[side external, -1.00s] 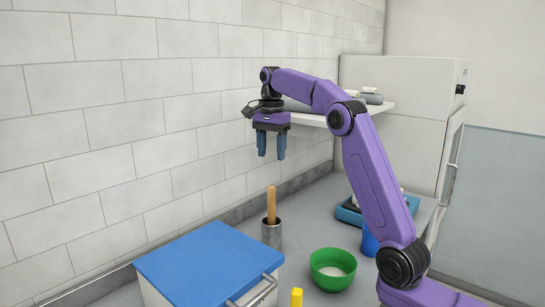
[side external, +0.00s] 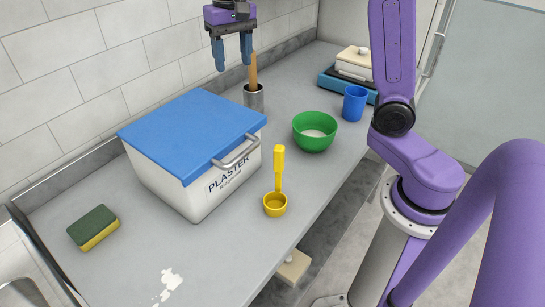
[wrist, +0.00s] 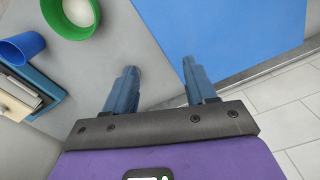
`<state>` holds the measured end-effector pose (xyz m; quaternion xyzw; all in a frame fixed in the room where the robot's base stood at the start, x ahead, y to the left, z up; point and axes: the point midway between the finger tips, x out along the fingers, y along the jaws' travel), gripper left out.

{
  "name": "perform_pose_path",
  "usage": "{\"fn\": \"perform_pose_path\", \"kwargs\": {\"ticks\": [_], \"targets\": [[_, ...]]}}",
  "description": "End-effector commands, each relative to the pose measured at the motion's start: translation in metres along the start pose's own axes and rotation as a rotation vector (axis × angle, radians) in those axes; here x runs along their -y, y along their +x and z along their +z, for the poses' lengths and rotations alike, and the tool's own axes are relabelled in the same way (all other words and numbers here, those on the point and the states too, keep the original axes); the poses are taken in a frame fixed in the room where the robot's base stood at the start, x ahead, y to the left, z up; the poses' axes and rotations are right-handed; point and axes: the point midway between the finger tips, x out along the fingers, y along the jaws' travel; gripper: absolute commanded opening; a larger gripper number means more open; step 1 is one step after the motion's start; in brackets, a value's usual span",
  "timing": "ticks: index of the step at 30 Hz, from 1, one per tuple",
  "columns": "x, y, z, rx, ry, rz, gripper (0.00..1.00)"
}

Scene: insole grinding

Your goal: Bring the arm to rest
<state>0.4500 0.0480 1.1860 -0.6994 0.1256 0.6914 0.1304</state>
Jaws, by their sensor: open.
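My gripper (side external: 233,67) hangs in the air with its two blue fingers pointing down, apart and with nothing between them. In the side view it shows above and a little left of the metal cup (side external: 254,99) that holds a wooden stick (side external: 253,72). In the wrist view my gripper (wrist: 160,68) is also open and empty, with the box's blue lid (wrist: 215,25) beyond the fingers. My purple arm touches nothing that I can see. The upper part of the arm is cut off by the top of the side view.
The plaster box (side external: 175,188) stands on the grey counter (side external: 135,250). A yellow scoop (side external: 276,203), green bowl (side external: 314,140) and blue cup (side external: 354,104) stand right of it. A sponge (side external: 93,230) lies front left. A blue-based device (side external: 340,85) stands behind. A tiled wall is at left.

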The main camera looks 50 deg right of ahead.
Motion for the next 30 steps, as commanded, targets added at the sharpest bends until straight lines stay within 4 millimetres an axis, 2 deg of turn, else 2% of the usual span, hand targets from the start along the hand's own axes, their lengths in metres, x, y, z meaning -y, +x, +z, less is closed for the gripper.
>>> {"fn": "perform_pose_path", "kwargs": {"ticks": [1, 8, 14, 18, 24, 30], "targets": [[0.002, 0.004, 0.017, 0.001, -0.076, 0.000, 0.56], [0.003, 0.027, 0.089, -0.002, -0.433, -0.006, 0.56], [-0.013, 0.050, 0.151, -0.004, -0.741, -0.011, 0.56], [-0.032, 0.068, 0.192, -0.004, -0.957, -0.014, 0.56], [-0.067, 0.092, 0.240, -0.007, -1.245, -0.019, 0.56], [-0.092, 0.108, 0.265, -0.009, -1.422, -0.022, 0.56]]}}
